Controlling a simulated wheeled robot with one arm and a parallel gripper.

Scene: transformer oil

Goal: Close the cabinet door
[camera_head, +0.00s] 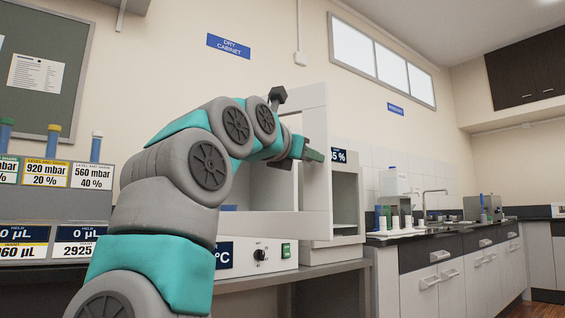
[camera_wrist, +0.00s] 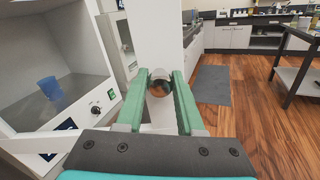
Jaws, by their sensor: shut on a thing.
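The cabinet door (camera_head: 319,190) is a white frame with a window, standing open and swung out from the cabinet. In the wrist view the door (camera_wrist: 152,30) shows as a white panel ahead of my gripper. My gripper (camera_head: 313,155) is at the door; in the wrist view its green fingers (camera_wrist: 159,84) are shut on a round metallic handle (camera_wrist: 158,89) on the door. The cabinet (camera_wrist: 50,60) is at the left in the wrist view, its interior exposed with a blue cup (camera_wrist: 48,88) inside. My arm hides part of the cabinet in the head view.
The control panel below the cabinet has a black knob (camera_head: 259,254) and a green switch (camera_head: 286,251). A second white cabinet (camera_head: 346,205) stands to the right. A bench with drawers (camera_head: 445,270) lies further right.

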